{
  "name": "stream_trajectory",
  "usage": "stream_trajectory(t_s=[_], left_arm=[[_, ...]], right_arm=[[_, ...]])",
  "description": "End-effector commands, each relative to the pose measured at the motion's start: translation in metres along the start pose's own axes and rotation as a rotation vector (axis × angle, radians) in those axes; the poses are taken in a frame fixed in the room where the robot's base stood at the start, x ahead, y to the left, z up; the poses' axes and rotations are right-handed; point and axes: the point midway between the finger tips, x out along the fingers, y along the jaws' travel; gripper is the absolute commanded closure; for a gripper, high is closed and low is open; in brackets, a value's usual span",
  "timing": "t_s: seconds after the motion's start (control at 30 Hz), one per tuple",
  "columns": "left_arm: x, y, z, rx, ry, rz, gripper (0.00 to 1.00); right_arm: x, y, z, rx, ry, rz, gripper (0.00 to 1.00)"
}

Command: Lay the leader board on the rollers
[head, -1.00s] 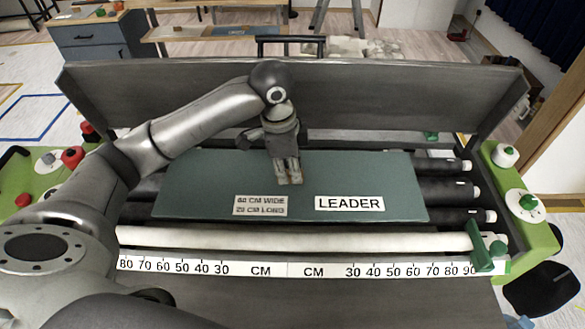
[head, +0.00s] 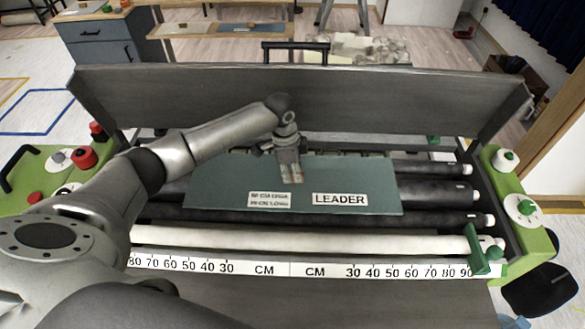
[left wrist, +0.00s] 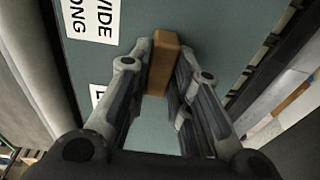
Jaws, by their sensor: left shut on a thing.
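The leader board (head: 235,180) is a flat teal panel with a "LEADER" label and a smaller size label. It lies roughly level over the dark rollers (head: 440,190) in the head view. I cannot tell whether it touches them. My left gripper (head: 291,178) is above the board's middle, shut on its small wooden grip block. In the left wrist view, the block (left wrist: 165,55) is between the fingers (left wrist: 165,85), with the teal surface (left wrist: 205,25) below. The board hides the middle of the rollers. My right gripper is out of view.
A white roller (head: 300,238) and a centimetre scale (head: 400,268) run along the front. A grey upright panel (head: 400,100) stands behind. Green end housings (head: 525,205) with knobs flank the machine. A green clamp (head: 475,250) sits at the white roller's right end.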

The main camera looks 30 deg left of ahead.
Motion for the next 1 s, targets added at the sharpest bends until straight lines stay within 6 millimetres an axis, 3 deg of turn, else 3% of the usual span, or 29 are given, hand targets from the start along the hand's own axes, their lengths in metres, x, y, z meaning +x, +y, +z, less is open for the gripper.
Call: stream_trajectory(t_s=[0.33, 0.37, 0.53, 0.83, 1.0], left_arm=[[0.004, 0.001, 0.0, 0.001, 0.001, 0.0, 1.0], [0.005, 0.001, 0.0, 0.001, 0.001, 0.001, 0.79], [0.004, 0.001, 0.0, 0.001, 0.001, 0.001, 0.59], [0.003, 0.001, 0.0, 0.001, 0.001, 0.0, 0.59], [-0.012, -0.001, -0.001, 0.002, 0.004, -0.002, 0.59]], right_arm=[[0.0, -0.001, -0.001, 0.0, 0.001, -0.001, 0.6], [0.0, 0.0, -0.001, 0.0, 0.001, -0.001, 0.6], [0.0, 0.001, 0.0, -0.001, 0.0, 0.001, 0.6], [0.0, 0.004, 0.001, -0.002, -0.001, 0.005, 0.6], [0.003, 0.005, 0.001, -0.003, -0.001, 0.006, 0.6]])
